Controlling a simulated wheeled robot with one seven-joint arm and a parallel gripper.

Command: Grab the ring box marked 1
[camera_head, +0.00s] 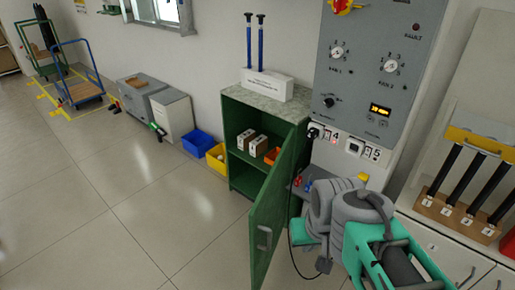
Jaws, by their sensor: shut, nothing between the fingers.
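Two small box-shaped items stand side by side on the upper shelf of the open green cabinet (237,172). The left box (246,139) and the right box (258,145) each have a pale front with a dark spot and a brown side. Their marks are too small to read, so I cannot tell which is marked 1. My grey and teal arm is at the lower right, in front of the wall panel and apart from the boxes. I cannot make out the gripper's fingers.
The green cabinet door (273,205) hangs open toward me, between the shelf and my arm. Blue (198,143) and yellow (215,158) bins stand left of the cabinet.

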